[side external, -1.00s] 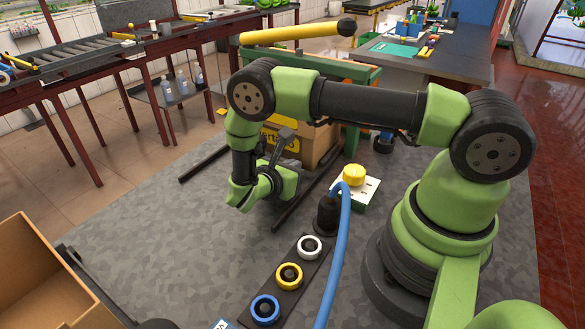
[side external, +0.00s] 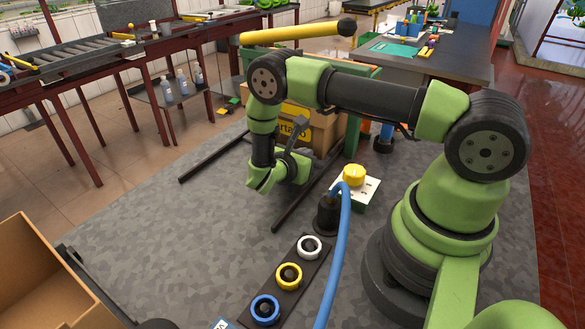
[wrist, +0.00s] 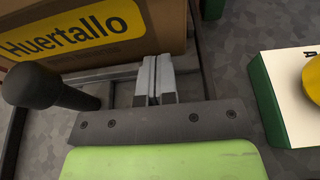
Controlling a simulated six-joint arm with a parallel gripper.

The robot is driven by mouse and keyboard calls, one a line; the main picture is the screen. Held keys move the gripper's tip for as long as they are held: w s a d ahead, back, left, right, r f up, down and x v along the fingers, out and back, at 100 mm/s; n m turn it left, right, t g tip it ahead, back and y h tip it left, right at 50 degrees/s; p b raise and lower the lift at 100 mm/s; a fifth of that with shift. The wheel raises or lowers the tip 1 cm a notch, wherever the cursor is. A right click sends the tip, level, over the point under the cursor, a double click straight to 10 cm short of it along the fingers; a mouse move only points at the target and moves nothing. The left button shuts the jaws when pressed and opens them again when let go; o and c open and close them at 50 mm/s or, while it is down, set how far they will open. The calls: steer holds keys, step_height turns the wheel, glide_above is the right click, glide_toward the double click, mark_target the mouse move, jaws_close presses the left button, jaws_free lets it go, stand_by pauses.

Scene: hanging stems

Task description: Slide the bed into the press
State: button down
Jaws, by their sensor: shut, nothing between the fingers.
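A cardboard box with a yellow label (side external: 323,132) sits low inside the green press frame (side external: 362,75), under the yellow lever (side external: 290,34). The bed beneath it is mostly hidden in the side view; two dark rails (side external: 211,158) run along the floor there. In the wrist view the box (wrist: 150,25) stands just ahead, above a grey metal bar (wrist: 92,76). My gripper (wrist: 154,62) is shut and empty, its fingertips close to that bar; contact is unclear. In the side view my gripper (side external: 262,190) is low between the rails.
A dark rounded post (wrist: 45,90) stands left of my fingers. A white-and-green box with a yellow button (side external: 354,176) is right of the rails. A blue hose (side external: 338,255) and a strip with coloured rings (side external: 289,277) lie nearer. The grey floor at left is open.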

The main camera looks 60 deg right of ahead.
steer(key=shift+d, duration=0.1)
steer(key=v, duration=0.8)
steer(key=f+v, duration=0.1)
steer(key=v, duration=0.4)
steer(key=shift+a, duration=0.5)
steer(key=shift+a+r, duration=0.15)
steer(key=shift+r, duration=0.25)
steer(key=s+r+m+g+y, duration=0.1)
steer(key=s+r+m+y, duration=0.25)
steer(key=r+m, duration=0.35)
steer(key=s+r+m+g+y, duration=0.15)
steer(key=r+m+y, duration=0.3)
steer(key=r, duration=0.45)
steer(key=s+a+r+m+t+y, duration=0.4)
steer(key=s+r+m+t+y, duration=0.4)
steer(key=s+r+m+t, duration=0.1)
steer(key=shift+s+a+r+m+t+y, duration=0.25)
steer(key=shift+s+r+m+t+y, duration=0.1)
steer(key=shift+s+r+m, duration=0.45)
